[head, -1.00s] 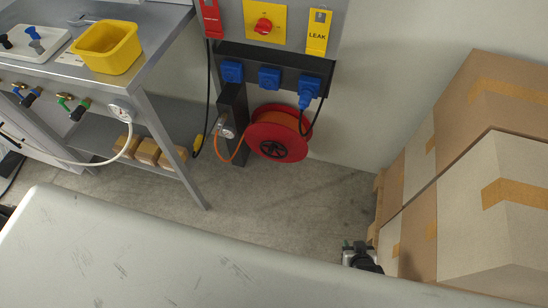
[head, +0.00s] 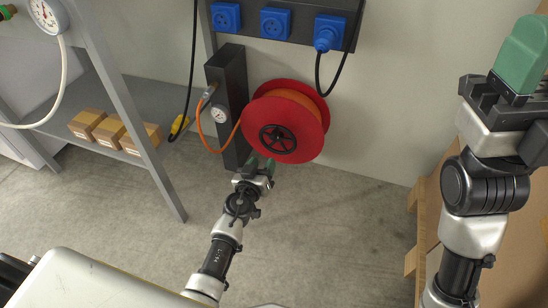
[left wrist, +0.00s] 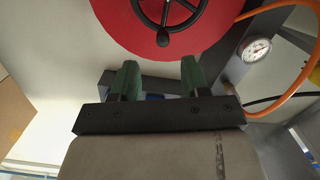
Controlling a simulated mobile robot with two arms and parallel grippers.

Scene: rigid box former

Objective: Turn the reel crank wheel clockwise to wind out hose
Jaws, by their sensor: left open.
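The red hose reel (head: 312,118) stands against the wall, with orange hose wound on it. Its black spoked crank wheel (head: 277,139) faces me at the centre of the red disc. In the left wrist view the crank wheel (left wrist: 168,12) shows at the top, cut off by the edge, with its knob (left wrist: 162,40) at the lower rim. My left gripper (head: 262,164) is open and empty, just below the wheel and apart from it. Its green fingers (left wrist: 159,75) stand spread in the wrist view. My right gripper (head: 525,55) is raised at the upper right; its finger gap is unclear.
A dark post (head: 232,85) with a gauge (head: 219,115) stands left of the reel. Blue sockets (head: 275,23) and a hanging black cable are above. A shelf with small boxes (head: 108,132) is at left. Cardboard and a pallet (head: 418,225) are at right.

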